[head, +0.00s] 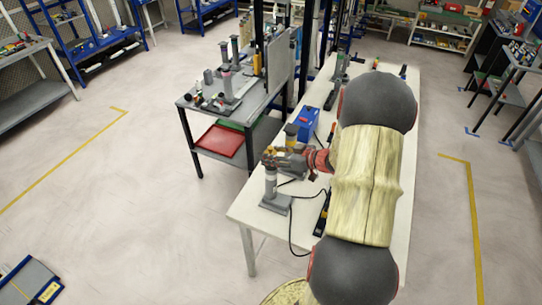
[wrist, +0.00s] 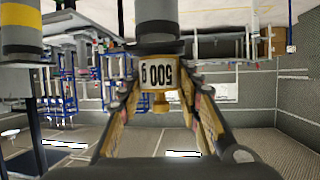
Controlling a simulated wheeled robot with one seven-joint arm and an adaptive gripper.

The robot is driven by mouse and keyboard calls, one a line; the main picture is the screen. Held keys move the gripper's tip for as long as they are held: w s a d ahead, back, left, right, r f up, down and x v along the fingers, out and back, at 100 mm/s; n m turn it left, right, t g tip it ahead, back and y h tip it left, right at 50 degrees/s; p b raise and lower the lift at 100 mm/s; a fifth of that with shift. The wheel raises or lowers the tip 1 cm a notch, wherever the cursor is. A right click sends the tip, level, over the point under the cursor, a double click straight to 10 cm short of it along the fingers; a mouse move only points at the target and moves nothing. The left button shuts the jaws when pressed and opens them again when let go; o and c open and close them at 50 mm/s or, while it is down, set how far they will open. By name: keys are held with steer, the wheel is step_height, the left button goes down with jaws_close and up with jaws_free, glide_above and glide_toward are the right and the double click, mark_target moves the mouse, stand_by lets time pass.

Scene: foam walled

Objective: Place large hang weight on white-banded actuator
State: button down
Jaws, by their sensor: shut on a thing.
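My gripper (head: 275,157) is at the near end of the white table. In the wrist view its two fingers (wrist: 160,82) are shut on a brass weight (wrist: 157,76) marked 500 g, which shows upside down. In the head view the weight (head: 270,151) is small and partly hidden by the fingers. It is right over the top of a grey upright actuator (head: 270,183) with a pale band. This actuator (wrist: 157,22) meets the weight's base in the wrist view. I cannot tell whether they touch.
A yellow-banded actuator (head: 291,133) stands just behind, and it shows at the wrist view's upper left (wrist: 20,38). A blue box (head: 302,122), black cables and a dark tool (head: 323,213) lie on the white table (head: 248,207). A grey workbench (head: 243,113) stands to the left.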

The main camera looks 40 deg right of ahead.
steer(key=shift+f, duration=0.1)
steer(key=shift+f, duration=0.15)
steer(key=c, duration=1.4)
jaws_free()
steer(key=shift+o, duration=0.7)
